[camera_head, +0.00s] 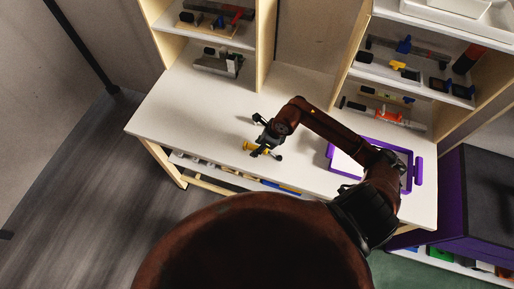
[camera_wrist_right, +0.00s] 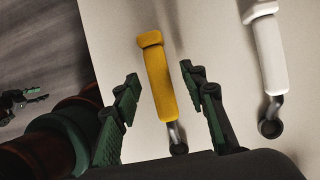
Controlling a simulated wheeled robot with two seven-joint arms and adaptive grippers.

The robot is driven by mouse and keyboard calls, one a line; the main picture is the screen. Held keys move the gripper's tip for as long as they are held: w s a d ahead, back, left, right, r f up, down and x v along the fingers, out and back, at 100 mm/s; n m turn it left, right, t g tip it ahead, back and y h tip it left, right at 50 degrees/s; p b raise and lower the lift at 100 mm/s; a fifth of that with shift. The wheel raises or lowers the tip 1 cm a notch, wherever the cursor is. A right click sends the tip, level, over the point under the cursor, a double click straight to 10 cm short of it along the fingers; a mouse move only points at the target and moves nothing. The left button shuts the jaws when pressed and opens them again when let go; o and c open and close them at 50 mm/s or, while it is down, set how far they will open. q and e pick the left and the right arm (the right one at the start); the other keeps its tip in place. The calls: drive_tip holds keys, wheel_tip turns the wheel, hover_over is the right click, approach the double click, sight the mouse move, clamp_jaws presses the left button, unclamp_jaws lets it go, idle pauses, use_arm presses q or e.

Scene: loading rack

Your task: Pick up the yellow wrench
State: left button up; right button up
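The yellow wrench (camera_head: 248,146) lies on the white worktop, partly hidden by my right gripper (camera_head: 262,138) in the head view. In the right wrist view the yellow wrench (camera_wrist_right: 157,78) has a thick yellow handle and a grey metal end pointing toward the gripper. My right gripper (camera_wrist_right: 160,80) is open, with one green-padded finger on each side of the handle. A gap shows on both sides; I cannot tell the height between fingers and wrench. What looks like my left gripper (camera_wrist_right: 24,99) is small and dark at the left edge, over the floor.
A white-handled wrench (camera_wrist_right: 268,55) lies right of the yellow one. A purple-rimmed tray (camera_head: 418,172) sits at the worktop's right. Shelves with tools (camera_head: 410,68) stand behind. The worktop (camera_head: 195,118) is clear to the left.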

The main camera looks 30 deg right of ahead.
drive_tip(key=shift+w+a+f, duration=0.15)
drive_tip(key=shift+f, duration=0.4)
drive_tip(key=shift+f, duration=0.2)
clamp_jaws()
idle(0.4)
